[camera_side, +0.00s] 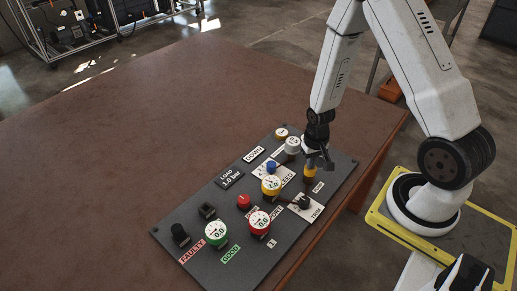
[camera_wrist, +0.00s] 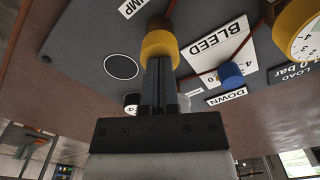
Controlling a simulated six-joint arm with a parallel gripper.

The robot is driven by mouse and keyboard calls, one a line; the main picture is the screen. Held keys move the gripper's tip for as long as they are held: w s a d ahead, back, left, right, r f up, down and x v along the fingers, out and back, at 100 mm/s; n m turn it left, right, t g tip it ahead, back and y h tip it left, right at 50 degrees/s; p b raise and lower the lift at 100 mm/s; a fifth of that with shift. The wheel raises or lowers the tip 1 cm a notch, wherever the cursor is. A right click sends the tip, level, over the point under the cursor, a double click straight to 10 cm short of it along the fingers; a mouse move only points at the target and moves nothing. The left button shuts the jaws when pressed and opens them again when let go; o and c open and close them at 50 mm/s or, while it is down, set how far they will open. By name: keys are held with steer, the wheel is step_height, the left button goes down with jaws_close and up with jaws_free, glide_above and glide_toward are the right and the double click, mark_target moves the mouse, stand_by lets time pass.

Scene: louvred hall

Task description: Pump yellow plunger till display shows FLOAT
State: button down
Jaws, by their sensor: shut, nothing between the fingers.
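The yellow plunger (camera_side: 310,173) stands near the right edge of a dark panel (camera_side: 190,262). In the wrist view its yellow head (camera_wrist: 160,43) is straight ahead of my fingertips. My gripper (camera_side: 314,163) is shut and empty, with its fingertips at the plunger head; I cannot tell whether they touch it. The display (camera_side: 253,155) at the panel's far side reads DOWN, and it also shows in the wrist view (camera_wrist: 227,97). My gripper partly hides the plunger in the side view.
A blue knob (camera_side: 271,167) stands by the BLEED label (camera_wrist: 216,45). Several gauges, including a yellow one (camera_side: 271,186), a red button (camera_side: 244,201) and a LOAD display reading 1.0 bar (camera_side: 230,178) share the panel. The brown table (camera_side: 130,120) is clear at left.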

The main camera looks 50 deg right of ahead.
steer(key=shift+r, duration=1.05)
steer(key=shift+f, duration=0.65)
stand_by(1.1)
steer(key=shift+r, duration=3.65)
